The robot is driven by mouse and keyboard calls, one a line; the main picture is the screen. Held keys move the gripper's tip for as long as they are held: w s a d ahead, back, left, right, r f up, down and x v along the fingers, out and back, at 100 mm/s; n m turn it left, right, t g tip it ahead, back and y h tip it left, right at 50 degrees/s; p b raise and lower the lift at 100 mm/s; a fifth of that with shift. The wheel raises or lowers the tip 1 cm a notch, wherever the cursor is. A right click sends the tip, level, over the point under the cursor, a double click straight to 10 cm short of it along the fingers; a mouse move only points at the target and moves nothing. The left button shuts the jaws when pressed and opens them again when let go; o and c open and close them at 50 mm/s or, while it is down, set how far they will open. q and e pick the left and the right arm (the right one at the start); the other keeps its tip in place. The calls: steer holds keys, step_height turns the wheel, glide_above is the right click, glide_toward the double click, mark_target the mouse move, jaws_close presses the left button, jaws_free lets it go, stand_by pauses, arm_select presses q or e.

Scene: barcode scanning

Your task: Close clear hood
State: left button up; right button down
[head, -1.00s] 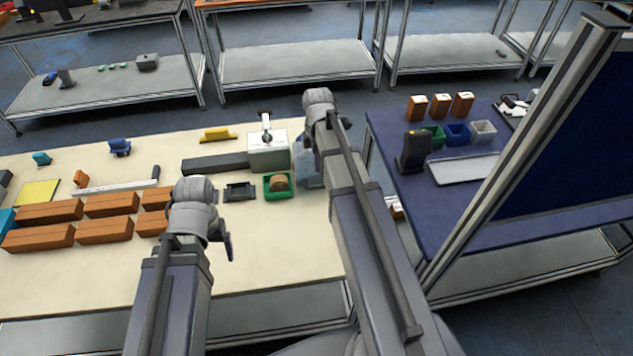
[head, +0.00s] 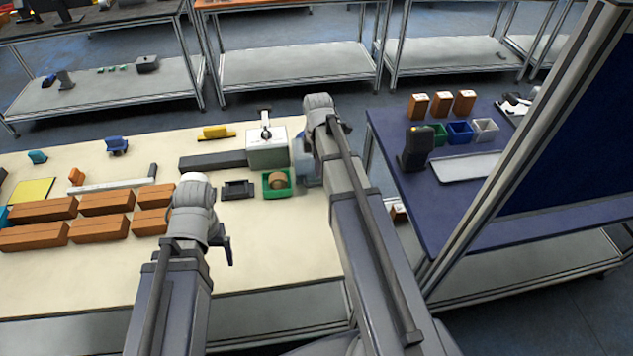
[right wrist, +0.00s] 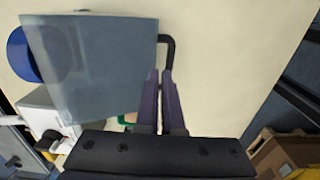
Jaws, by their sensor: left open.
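The clear hood (right wrist: 90,70) is a bluish see-through panel at the upper left of the right wrist view, with a black bracket-like handle (right wrist: 172,45) at its right edge. In the head view the hood (head: 304,168) is partly hidden behind my right wrist, beside the white machine (head: 268,155). My right gripper (right wrist: 160,76) has its fingers close together at the handle's lower end; whether they grip it is unclear. In the head view its fingers are mostly hidden. My left gripper (head: 228,250) is open over the cream table's front part, apart from the hood.
A green bin (head: 276,190) with a brown round item stands in front of the machine. Several brown boxes (head: 107,203) lie at the left of the cream table (head: 290,255). The blue table (head: 455,200) with a dark scanner stand (head: 416,150) is at right.

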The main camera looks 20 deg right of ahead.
steer(key=shift+w+d+r+p, duration=0.1)
steer(key=shift+w+r+p, duration=0.3)
steer(key=shift+w+p, duration=0.15)
steer(key=shift+w+d+r+p, duration=0.1)
steer(key=shift+w+r+p, duration=0.35)
steer(key=shift+r+p, duration=0.35)
steer(key=shift+w, duration=0.1)
steer(key=shift+w+d+r+p, duration=0.2)
steer(key=shift+w+r+p, duration=0.3)
steer(key=shift+w+r, duration=0.05)
steer(key=shift+w+d+r+p, duration=0.15)
steer(key=shift+w+r+p, duration=0.35)
steer(key=shift+w+d+r+p, duration=0.15)
steer(key=shift+w+r+p, duration=0.25)
steer(key=shift+w, duration=0.25)
steer(key=shift+w+d+r+p, duration=0.15)
steer(key=shift+w+r+p, duration=0.25)
steer(key=shift+w, duration=0.25)
